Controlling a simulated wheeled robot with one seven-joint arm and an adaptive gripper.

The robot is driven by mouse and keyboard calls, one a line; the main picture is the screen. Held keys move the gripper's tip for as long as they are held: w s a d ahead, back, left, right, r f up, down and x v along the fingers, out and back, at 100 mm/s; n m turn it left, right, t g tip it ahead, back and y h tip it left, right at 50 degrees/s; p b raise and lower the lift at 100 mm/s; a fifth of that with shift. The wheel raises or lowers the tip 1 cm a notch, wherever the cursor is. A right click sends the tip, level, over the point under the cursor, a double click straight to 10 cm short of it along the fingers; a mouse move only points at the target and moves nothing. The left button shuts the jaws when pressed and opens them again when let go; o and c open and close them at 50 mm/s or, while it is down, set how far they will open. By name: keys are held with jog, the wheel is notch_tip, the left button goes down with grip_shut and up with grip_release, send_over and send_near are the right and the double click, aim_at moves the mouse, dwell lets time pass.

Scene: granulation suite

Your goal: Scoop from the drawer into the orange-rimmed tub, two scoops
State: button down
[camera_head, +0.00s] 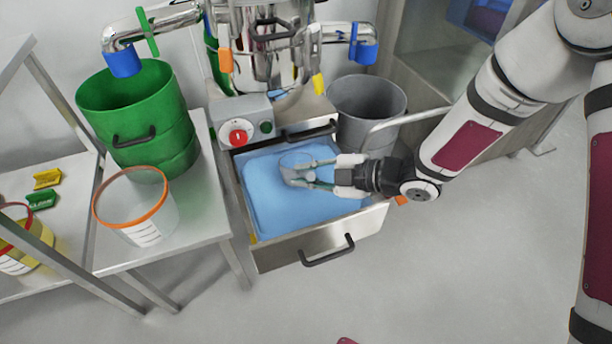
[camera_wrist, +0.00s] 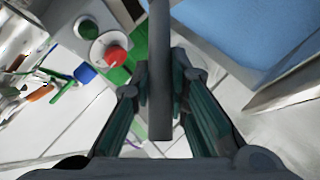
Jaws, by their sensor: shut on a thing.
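The steel drawer (camera_head: 330,240) is pulled open and holds blue material (camera_head: 270,205). My gripper (camera_head: 312,177) is over the drawer, shut on the handle of a scoop. The scoop's translucent bowl (camera_head: 296,160) is hard to make out against the blue; I cannot tell how full it is or whether it touches the material. In the wrist view the grey handle of the scoop (camera_wrist: 160,60) runs between the fingers of my gripper (camera_wrist: 160,88). The orange-rimmed tub (camera_head: 140,222) is translucent, upright on a steel table left of the drawer; no contents show clearly.
A green bin (camera_head: 140,115) stands behind the tub. A machine with a red knob (camera_head: 238,135) rises behind the drawer, and a grey bin (camera_head: 368,100) stands to its right. A red-rimmed tub (camera_head: 22,250) is at far left.

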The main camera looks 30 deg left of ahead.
aim_at(311, 172)
jog(key=shift+s+d+r, duration=0.15)
jog(key=shift+d+r, duration=0.05)
jog(key=shift+r, duration=0.6)
jog(key=y+b, duration=0.1)
jog(key=b, duration=0.1)
jog(key=shift+s+d+r+n+t+b, duration=0.3)
jog(key=shift+n+t, duration=0.1)
jog(key=shift+s+d+r+n+y+b, duration=0.3)
jog(key=shift+r+y+b, duration=0.15)
jog(key=shift+b, duration=0.5)
jog(key=shift+r, duration=0.15)
